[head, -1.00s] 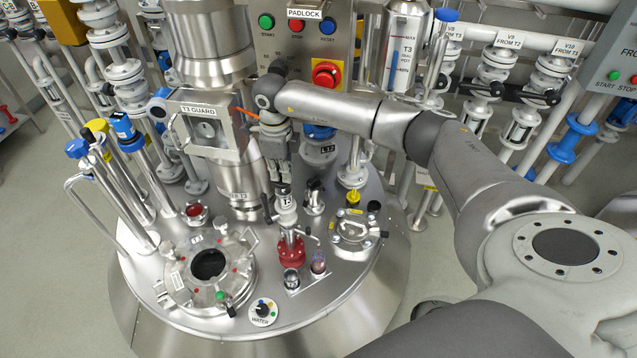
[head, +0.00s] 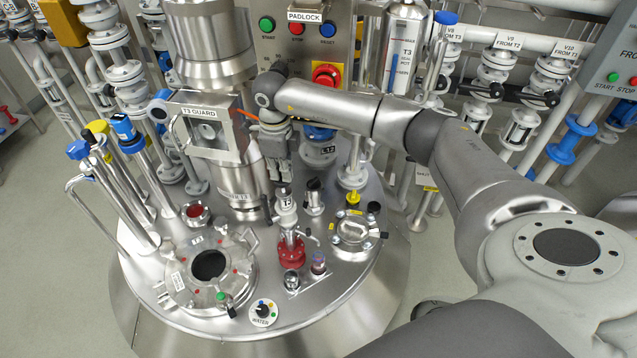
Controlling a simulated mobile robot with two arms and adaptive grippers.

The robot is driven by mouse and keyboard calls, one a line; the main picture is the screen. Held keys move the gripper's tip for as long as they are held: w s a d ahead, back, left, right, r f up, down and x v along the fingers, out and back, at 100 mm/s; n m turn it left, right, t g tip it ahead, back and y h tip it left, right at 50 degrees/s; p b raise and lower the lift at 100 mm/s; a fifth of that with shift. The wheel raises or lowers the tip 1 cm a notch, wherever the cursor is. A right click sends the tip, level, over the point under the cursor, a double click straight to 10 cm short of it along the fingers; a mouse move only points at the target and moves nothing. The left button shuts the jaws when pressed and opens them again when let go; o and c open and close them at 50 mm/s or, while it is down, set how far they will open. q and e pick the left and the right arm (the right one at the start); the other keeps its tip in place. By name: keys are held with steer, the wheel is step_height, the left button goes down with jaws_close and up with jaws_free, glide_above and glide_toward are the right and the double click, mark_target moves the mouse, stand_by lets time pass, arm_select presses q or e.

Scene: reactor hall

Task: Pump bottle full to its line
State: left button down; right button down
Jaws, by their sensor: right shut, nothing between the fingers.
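My right gripper (head: 280,177) points down over the vessel lid, shut and empty. Its tips are just above or touching the white top labelled T3 (head: 286,203), above a red flanged fitting (head: 291,250); I cannot tell whether they touch. Beside the red fitting, a small holder plate (head: 306,285) carries a small bottle with a purplish top (head: 318,262) and a metal-topped piece (head: 291,280). No fill line or level can be read on the small bottle. A cylinder marked T3 (head: 404,55), with a narrow blue strip, stands behind my right arm. My left gripper is out of view.
An open round port (head: 209,265) and a WATER knob (head: 263,312) are at the lid's front. A round clamped hatch (head: 354,232) is on the right. The T3 GUARD box (head: 208,128) stands close left of my gripper. A button panel (head: 298,35) is behind.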

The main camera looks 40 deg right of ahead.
steer(key=shift+r+p, duration=0.95)
steer(key=shift+r, duration=0.85)
step_height(320, 180, up, 6)
steer(key=p, duration=0.3)
steer(key=shift+p, duration=0.3)
